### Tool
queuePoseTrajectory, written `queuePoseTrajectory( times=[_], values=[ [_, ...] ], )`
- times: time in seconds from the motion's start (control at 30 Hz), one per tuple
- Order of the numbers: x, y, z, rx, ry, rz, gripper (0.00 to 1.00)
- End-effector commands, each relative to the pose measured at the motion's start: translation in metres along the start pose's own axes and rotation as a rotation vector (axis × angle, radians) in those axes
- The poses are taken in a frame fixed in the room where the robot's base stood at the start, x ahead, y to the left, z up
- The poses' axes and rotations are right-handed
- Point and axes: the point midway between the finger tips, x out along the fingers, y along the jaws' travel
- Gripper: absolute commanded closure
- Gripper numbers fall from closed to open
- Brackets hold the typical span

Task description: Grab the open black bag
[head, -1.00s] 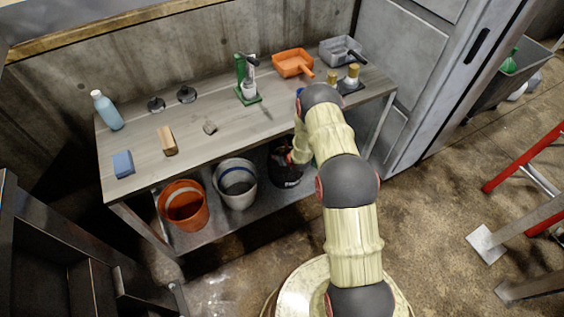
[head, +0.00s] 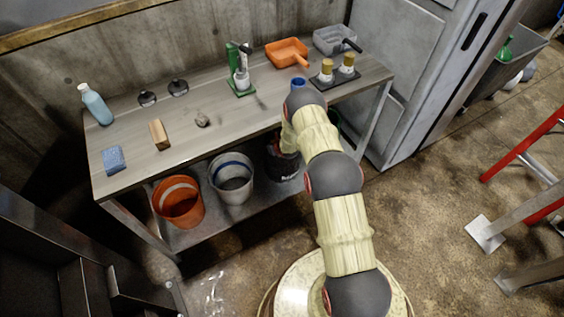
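A dark, black container with pale lettering (head: 284,168) stands on the lower shelf of the workbench. It is partly covered by my arm, and I cannot tell whether it is a bag or a bucket. No other open black bag shows clearly. My arm rises from the bottom of the head view, bends over the bench's front edge and points down toward this black container. My gripper is at the far end of the arm, hidden behind the arm and in shadow near the container's top. Its fingers cannot be made out.
An orange bucket (head: 179,202) and a white bucket (head: 231,177) stand left of the black container on the lower shelf. The workbench top (head: 215,145) overhangs the shelf. A green dispenser (head: 240,72) and orange dustpan (head: 287,52) stand on it.

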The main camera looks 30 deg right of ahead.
Motion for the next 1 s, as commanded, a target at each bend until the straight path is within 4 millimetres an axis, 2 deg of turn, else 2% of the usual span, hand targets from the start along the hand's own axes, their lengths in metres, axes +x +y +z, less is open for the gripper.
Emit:
queuePoseTrajectory(
  times=[0.47,1.0],
  values=[
    [-0.0003,0.0001,0.0,0.0,0.0,0.0,1.0],
    [-0.0003,0.0002,-0.0004,0.0,0.0,0.0,1.0]
  ],
)
